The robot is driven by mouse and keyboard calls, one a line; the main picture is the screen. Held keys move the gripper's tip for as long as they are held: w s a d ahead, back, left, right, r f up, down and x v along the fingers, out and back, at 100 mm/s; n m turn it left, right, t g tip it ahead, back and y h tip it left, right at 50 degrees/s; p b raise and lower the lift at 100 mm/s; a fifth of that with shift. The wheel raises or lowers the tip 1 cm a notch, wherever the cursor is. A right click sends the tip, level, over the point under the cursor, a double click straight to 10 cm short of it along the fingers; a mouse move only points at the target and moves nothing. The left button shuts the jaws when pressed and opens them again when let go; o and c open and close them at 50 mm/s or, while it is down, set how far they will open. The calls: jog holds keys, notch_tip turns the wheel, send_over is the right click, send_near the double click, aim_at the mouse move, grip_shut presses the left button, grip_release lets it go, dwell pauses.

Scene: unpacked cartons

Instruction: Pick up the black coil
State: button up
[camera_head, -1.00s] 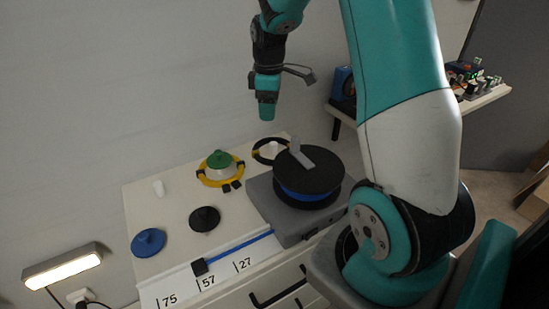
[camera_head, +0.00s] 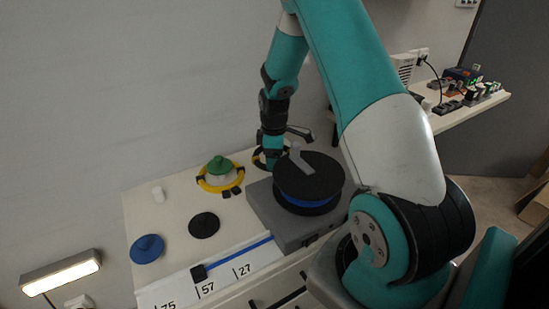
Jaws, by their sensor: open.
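The black coil (camera_head: 257,160) is a thin dark ring near the back of the white cabinet top, behind the grey device. Part of it is hidden behind my gripper (camera_head: 272,162). My gripper points down at the coil, with its tip low over or beside the ring; I cannot tell whether they touch. The jaws are open, though the gap between the fingers is hard to see from here. The white post seen inside the ring earlier is now mostly hidden.
A grey device (camera_head: 262,205) with a large black and blue spool (camera_head: 309,180) stands just right of the gripper. A yellow coil (camera_head: 207,187) lies around a green-capped post to the left. Black (camera_head: 204,225) and blue (camera_head: 147,248) discs sit nearer the front.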

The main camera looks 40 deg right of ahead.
notch_tip(320, 180, down, 3)
jog(key=shift+a+f, duration=0.1)
jog(key=shift+f, duration=0.05)
grip_shut()
dwell(0.4)
notch_tip(320, 180, up, 20)
jog(key=shift+p, duration=0.35)
dwell(0.3)
